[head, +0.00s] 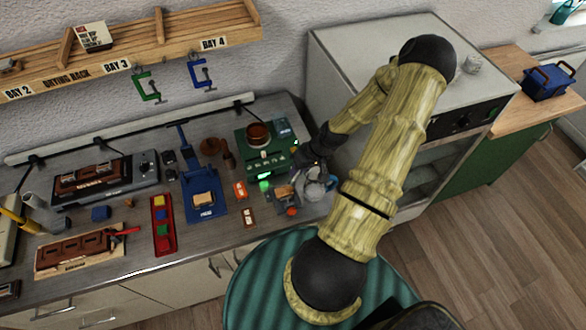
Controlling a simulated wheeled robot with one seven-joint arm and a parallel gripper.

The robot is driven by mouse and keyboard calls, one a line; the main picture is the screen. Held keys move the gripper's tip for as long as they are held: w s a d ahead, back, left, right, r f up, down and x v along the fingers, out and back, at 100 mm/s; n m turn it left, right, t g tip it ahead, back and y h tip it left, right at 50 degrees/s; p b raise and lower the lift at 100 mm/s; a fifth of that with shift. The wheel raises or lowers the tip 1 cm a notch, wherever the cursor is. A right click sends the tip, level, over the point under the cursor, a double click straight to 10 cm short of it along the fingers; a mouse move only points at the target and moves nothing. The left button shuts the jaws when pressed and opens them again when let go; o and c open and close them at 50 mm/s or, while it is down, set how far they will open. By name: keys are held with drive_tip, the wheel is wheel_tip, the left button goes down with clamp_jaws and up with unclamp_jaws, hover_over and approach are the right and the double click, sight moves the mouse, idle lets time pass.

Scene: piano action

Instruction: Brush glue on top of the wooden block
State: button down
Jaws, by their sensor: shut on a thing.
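My gripper (306,160) is black and hangs over the counter at the right of the green unit. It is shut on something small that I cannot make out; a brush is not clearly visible. A light wooden block (204,200) sits on a blue press-like stand (203,182), well to the left of my gripper. A dark brown pot (258,133), perhaps of glue, stands on the green unit (266,160) just left of my gripper. Whether the block's top bears glue is too small to tell.
Below my gripper is a cluster with a grey item (316,186) and a small brownish piece (285,192). A red tray (162,225) holds coloured blocks. A drying rack (130,50) with clamps hangs above. A white appliance (400,70) stands at right.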

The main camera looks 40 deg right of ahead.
drive_tip(key=shift+d+f, duration=0.1)
drive_tip(key=shift+d, duration=0.05)
drive_tip(key=shift+w+a+b, duration=0.15)
drive_tip(key=shift+w+a, duration=0.05)
drive_tip(key=shift+a, duration=0.55)
drive_tip(key=shift+w+a+b, duration=0.15)
drive_tip(key=shift+w+a, duration=0.1)
drive_tip(key=shift+a, duration=0.5)
drive_tip(key=shift+w+a+b, duration=0.15)
drive_tip(key=shift+w+a, duration=0.05)
drive_tip(key=shift+a, duration=0.55)
drive_tip(key=shift+w, duration=0.1)
drive_tip(key=shift+w+d, duration=0.25)
drive_tip(key=shift+w, duration=0.6)
drive_tip(key=shift+s, duration=0.15)
drive_tip(key=shift+d, duration=0.2)
